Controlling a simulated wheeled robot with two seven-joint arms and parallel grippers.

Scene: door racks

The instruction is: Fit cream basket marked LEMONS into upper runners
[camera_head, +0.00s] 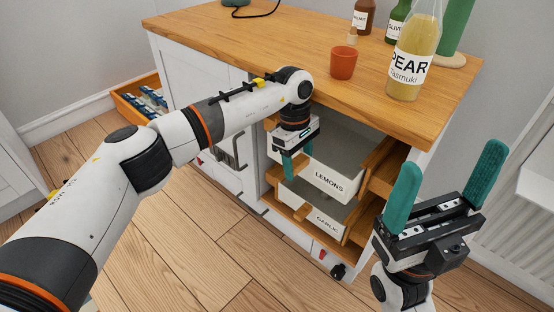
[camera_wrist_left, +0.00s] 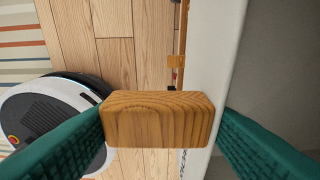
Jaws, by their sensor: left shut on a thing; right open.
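The cream basket marked LEMONS (camera_head: 329,181) is in the cabinet's open bay, above the basket marked GARLIC (camera_head: 322,221). My left gripper (camera_head: 297,164) is shut on the LEMONS basket's wooden handle (camera_wrist_left: 157,119), at the front wall. The cream wall (camera_wrist_left: 213,70) runs beside the handle in the left wrist view. A wooden runner (camera_head: 379,156) shows at the right of the bay at the upper level. The left upper runner is mostly hidden by my arm, and I cannot tell how the basket sits on the runners. My right gripper (camera_head: 446,195) is open and empty, right of the cabinet.
The wooden countertop (camera_head: 230,40) holds a PEAR bottle (camera_head: 414,55), an orange cup (camera_head: 343,62) and several bottles. A round black-and-white device (camera_wrist_left: 50,110) lies on the floor. An open drawer (camera_head: 140,97) stands out at the far left. The floor in front is mostly clear.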

